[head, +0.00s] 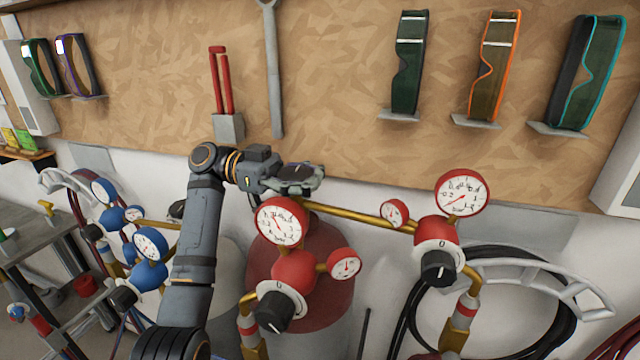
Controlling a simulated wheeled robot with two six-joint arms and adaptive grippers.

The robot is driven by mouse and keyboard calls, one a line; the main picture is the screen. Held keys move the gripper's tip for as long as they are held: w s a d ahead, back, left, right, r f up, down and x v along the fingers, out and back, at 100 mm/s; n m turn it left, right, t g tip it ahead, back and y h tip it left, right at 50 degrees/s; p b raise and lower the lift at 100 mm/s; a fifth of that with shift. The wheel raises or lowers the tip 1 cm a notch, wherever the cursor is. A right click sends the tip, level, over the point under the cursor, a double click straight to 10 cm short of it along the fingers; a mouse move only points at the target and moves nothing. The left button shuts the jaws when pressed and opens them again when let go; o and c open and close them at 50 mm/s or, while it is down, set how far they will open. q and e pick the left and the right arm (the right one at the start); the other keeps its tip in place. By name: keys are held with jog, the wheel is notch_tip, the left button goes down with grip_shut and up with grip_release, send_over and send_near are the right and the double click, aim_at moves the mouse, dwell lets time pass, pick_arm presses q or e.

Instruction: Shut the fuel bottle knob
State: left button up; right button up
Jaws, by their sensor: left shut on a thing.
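The red fuel bottle (335,262) stands against the wall, partly hidden by a red regulator (293,272) with two white-faced gauges and a black dial. My left gripper (302,184) is above the bottle's top, behind the upper gauge (281,221). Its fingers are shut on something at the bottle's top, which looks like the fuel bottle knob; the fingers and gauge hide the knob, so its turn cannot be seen. My right gripper is not in view.
A brass pipe (360,216) runs right to a second red regulator (437,235). Blue regulators (146,275) stand left of my arm. A coiled black hose (540,330) hangs at right. Goggles (494,65) and a wrench (272,80) are on the board above.

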pick_arm(q)
jog(key=o, duration=1.3)
jog(key=shift+w+a, duration=0.1)
jog(key=shift+a, duration=0.2)
jog(key=shift+d, duration=0.15)
jog(key=shift+r, duration=0.2)
notch_tip(320, 180, up, 10)
jog(key=shift+f, duration=0.15)
